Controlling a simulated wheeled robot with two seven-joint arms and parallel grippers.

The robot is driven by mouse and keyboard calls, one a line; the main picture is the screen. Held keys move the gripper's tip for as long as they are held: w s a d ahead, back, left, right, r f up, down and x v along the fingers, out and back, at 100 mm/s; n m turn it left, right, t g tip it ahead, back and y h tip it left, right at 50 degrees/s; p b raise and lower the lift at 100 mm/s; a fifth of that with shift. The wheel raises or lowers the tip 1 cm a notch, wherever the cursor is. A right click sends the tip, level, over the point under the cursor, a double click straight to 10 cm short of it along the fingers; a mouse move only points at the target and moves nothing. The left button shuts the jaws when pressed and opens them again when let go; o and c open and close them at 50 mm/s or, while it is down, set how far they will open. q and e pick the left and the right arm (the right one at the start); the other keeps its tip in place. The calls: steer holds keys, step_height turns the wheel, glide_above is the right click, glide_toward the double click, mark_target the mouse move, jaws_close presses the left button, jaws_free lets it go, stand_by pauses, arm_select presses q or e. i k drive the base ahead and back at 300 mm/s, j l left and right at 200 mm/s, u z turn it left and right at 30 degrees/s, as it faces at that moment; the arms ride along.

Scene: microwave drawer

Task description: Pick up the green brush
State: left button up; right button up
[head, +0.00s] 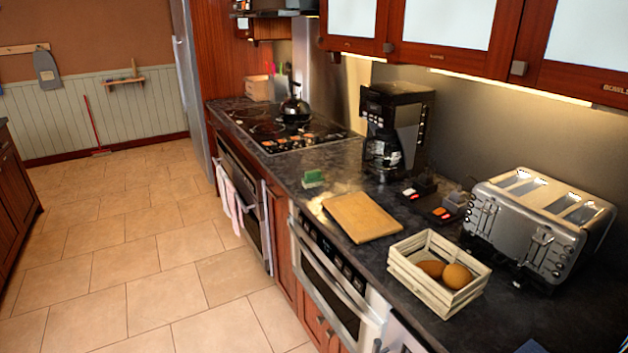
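The green brush (313,177) is a small green block with a paler lower part. It rests on the dark countertop (340,163), near the counter's front edge, between the stovetop and the cutting board. Nothing covers it in the head view. Neither of my grippers is in view.
A wooden cutting board (362,217) lies just in front of the brush. A coffee maker (394,130) stands behind it to the right. A crate (440,275) with round brown items, a toaster (540,222) and a stovetop (285,130) line the counter. Tiled floor (150,250) is open left.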

mark_target(312, 179)
steer(key=z, duration=0.45)
steer(key=i+j+z, duration=0.15)
steer(key=j+z, duration=0.25)
steer(key=i+j+z, duration=0.15)
steer(key=j+z, duration=0.65)
steer(key=i+l, duration=0.05)
